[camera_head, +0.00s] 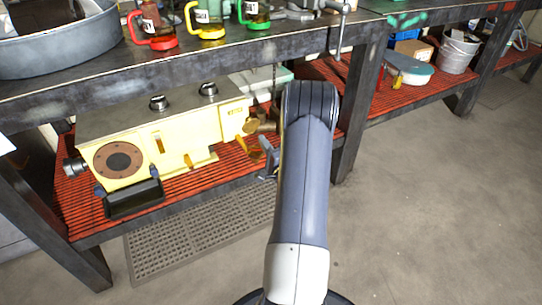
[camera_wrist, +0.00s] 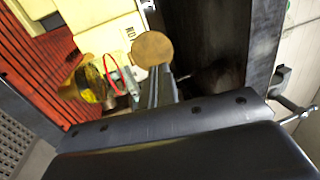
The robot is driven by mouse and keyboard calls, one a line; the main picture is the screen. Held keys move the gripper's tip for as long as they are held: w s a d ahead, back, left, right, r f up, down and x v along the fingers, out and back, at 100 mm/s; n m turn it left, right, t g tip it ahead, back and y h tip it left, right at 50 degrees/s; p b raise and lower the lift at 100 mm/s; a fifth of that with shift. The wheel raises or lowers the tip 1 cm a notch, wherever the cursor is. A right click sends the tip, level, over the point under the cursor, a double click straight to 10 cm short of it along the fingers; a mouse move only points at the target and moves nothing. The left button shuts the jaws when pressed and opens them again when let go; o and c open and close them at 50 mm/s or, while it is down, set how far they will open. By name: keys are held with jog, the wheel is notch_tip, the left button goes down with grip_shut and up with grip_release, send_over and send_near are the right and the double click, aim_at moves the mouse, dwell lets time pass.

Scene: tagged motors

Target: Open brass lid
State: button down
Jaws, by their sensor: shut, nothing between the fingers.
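A round brass lid (camera_wrist: 152,48) shows as a flat disc in the wrist view, by the end of the cream-yellow motor (camera_wrist: 95,12). It also shows in the head view (camera_head: 250,127) at the motor's right end. A yellow-brass cup-like fitting (camera_wrist: 88,84) sits left of it in the wrist view, near a thin red ring (camera_wrist: 114,75). My gripper (camera_wrist: 160,76) is shut and empty, its fingertips close to the disc's lower edge. I cannot tell whether they touch it. In the head view my gripper (camera_head: 268,148) is partly hidden by my arm.
The motor (camera_head: 160,130) stands on a red slatted lower shelf (camera_head: 75,205) under a dark metal bench (camera_head: 110,75). A bench leg (camera_head: 357,110) stands close right of my arm. Colored-handled jugs (camera_head: 207,25) stand on the bench top. The floor in front is clear except a grated mat (camera_head: 190,240).

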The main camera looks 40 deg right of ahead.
aim_at(252, 122)
jog(key=x, duration=0.5)
jog(key=shift+w+d+r+b, duration=0.1)
jog(key=shift+w+b, duration=0.2)
jog(key=shift+b, duration=0.1)
jog(key=shift+r, duration=0.1)
jog(key=shift+r+p, duration=0.15)
jog(key=shift+p, duration=0.35)
jog(key=shift+w+g, duration=0.1)
jog(key=shift+g, duration=0.2)
jog(key=shift+w+r+p, duration=0.1)
jog(key=shift+p, duration=0.45)
jog(key=g+p, duration=0.1)
jog(key=p, duration=0.1)
jog(key=w+r+g+p, duration=0.1)
jog(key=p, duration=0.2)
jog(key=shift+d+r+g+y, duration=0.2)
jog(key=shift+g+y, duration=0.1)
jog(key=shift+y, duration=0.1)
jog(key=shift+w+g+p, duration=0.25)
jog(key=shift+g+p, duration=0.25)
jog(key=shift+p, duration=0.35)
jog(key=shift+w+d+f, duration=0.1)
jog(key=shift+w+f, duration=0.1)
jog(key=shift+w, duration=0.05)
jog(key=shift+w+p, duration=0.15)
jog(key=shift+p, duration=0.15)
